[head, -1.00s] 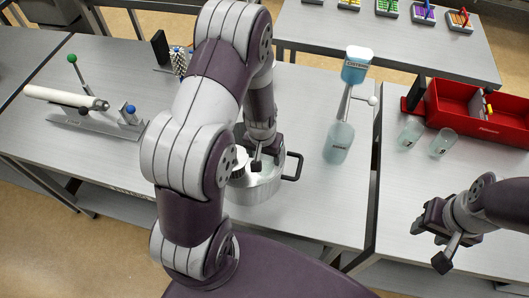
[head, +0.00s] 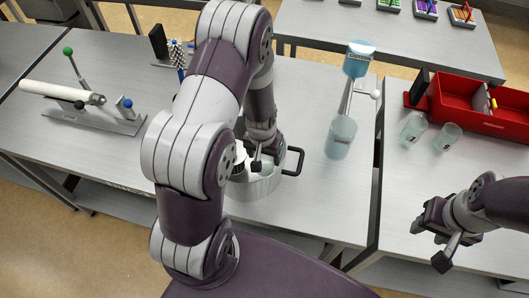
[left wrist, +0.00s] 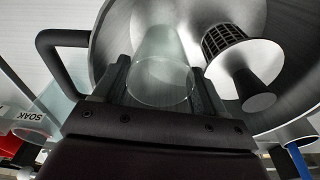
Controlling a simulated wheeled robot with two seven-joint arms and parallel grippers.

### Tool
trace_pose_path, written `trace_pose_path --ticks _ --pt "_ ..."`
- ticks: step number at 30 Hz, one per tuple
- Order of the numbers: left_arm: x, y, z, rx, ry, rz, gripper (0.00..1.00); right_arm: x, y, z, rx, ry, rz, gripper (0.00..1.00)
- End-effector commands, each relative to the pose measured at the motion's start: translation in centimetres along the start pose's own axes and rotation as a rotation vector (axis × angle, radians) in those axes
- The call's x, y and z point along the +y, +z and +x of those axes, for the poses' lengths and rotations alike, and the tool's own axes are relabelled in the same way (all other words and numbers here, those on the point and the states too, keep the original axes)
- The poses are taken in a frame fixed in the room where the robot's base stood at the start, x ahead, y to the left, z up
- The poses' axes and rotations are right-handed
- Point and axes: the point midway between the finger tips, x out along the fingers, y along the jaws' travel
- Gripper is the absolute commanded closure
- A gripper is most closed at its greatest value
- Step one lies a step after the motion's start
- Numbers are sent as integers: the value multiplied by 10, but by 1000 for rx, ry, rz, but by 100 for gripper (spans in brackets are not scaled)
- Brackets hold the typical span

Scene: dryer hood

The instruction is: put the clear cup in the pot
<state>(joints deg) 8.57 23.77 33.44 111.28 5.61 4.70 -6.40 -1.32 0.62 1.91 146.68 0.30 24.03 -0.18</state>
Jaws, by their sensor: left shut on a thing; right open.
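The metal pot (head: 268,188) with a black side handle stands on the middle table, partly hidden by my left arm. My left gripper (head: 257,163) points down at the pot's opening. In the left wrist view, the clear cup (left wrist: 160,68) sits between my left fingers, which are shut on it. The pot (left wrist: 108,38) surrounds the cup in that view; I cannot tell whether the cup touches its bottom. The cup is mostly hidden in the head view. My right gripper (head: 437,235) is open and empty, above the right table.
A clear vessel (head: 340,138) stands right of the pot, below a blue cistern (head: 358,60). Two clear cups, one here (head: 412,126) and one here (head: 446,137), stand by a red box (head: 475,112). A slotted dark-capped part (left wrist: 226,42) is beside the held cup.

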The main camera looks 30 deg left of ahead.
Motion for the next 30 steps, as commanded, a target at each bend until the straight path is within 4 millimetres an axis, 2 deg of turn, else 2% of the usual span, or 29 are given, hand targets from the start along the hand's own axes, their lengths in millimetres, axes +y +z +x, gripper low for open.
trace_pose_path --ticks 5,6,8,9,20,23,30 --pt "0 1 7 0 0 0 58 0 1 6 0 0 0 55" --pt "0 1 7 0 0 0 26 0 1 6 0 0 0 55" --pt "0 1 6 0 0 0 6 0 1 5 0 0 0 55" --pt "0 1 6 0 0 0 0 0 1 5 0 0 0 55" --pt "0 0 2 2 0 1 0 0 1 5 0 0 0 55" --pt "0 0 -10 3 1 0 0 0 1 6 0 0 0 55" --pt "0 -1 -60 7 0 0 0 0 2 15 0 0 0 55"
